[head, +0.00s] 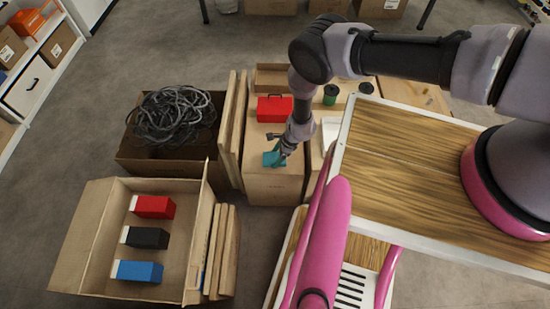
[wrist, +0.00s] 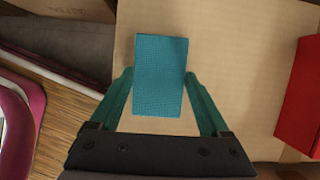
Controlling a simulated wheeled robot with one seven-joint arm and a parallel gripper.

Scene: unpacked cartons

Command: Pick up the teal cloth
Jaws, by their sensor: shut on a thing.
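The teal cloth (wrist: 160,75) is a flat rectangle between the two fingers of my gripper (wrist: 160,85) in the wrist view. The fingers press on its left and right edges. In the head view the teal cloth (head: 273,159) is at the front of a closed cardboard box's top, partly hidden by my gripper (head: 279,153). I cannot tell whether the cloth rests on the box or is slightly above it.
A red box (head: 274,108) stands behind the cloth on the carton (head: 274,185). An open carton (head: 72,238) at lower left holds red, black and blue boxes. Another carton holds dark cables (head: 174,114). Flattened cardboard leans between them. Grey floor is clear at left.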

